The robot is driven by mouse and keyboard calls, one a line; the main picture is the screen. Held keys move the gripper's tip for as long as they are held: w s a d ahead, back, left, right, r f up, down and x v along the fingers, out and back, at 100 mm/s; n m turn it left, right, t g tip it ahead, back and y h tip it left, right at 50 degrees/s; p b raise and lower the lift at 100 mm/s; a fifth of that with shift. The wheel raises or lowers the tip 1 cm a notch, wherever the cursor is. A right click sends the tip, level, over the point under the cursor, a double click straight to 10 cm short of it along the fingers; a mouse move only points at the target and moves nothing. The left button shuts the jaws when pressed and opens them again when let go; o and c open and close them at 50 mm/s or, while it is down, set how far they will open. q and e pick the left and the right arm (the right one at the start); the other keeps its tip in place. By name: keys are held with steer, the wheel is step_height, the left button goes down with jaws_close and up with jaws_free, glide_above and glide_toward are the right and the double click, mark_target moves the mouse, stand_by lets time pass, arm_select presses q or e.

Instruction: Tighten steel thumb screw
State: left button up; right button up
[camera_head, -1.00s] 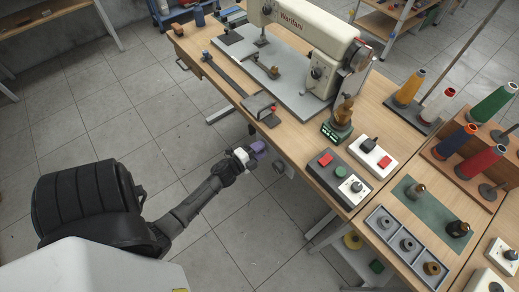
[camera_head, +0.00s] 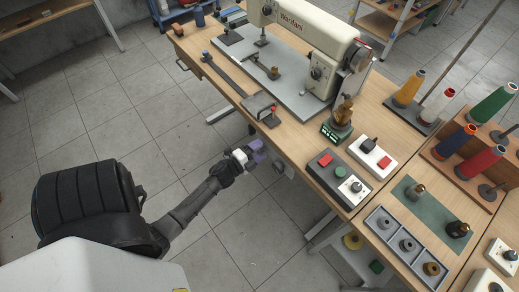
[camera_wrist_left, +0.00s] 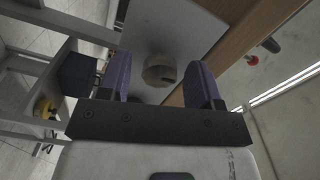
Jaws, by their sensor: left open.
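My left gripper (camera_head: 261,150) is just off the front edge of the sewing table, low beside a grey plate. In the left wrist view its two purple fingers (camera_wrist_left: 162,66) are apart and nothing is gripped. A round, dull metal knob (camera_wrist_left: 159,72), which looks like the steel thumb screw, stands on the grey metal plate (camera_wrist_left: 178,30). It appears between the two fingertips, with a gap on each side. I cannot tell whether the fingers reach around it in depth. In the head view the gripper hides the screw. My right gripper is not in view.
The wooden tabletop (camera_head: 225,85) carries a cream sewing machine (camera_head: 310,35), a switch box (camera_head: 340,178) and several thread cones. A wooden edge (camera_wrist_left: 240,40) runs along the plate's right side. A grey frame stands at left in the wrist view. The floor (camera_head: 120,130) is open.

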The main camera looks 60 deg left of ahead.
arm_select(q)
steer(key=s+d+p, duration=0.1)
steer(key=s+d, duration=0.1)
steer(key=s, duration=1.1)
steer(key=shift+d, duration=0.2)
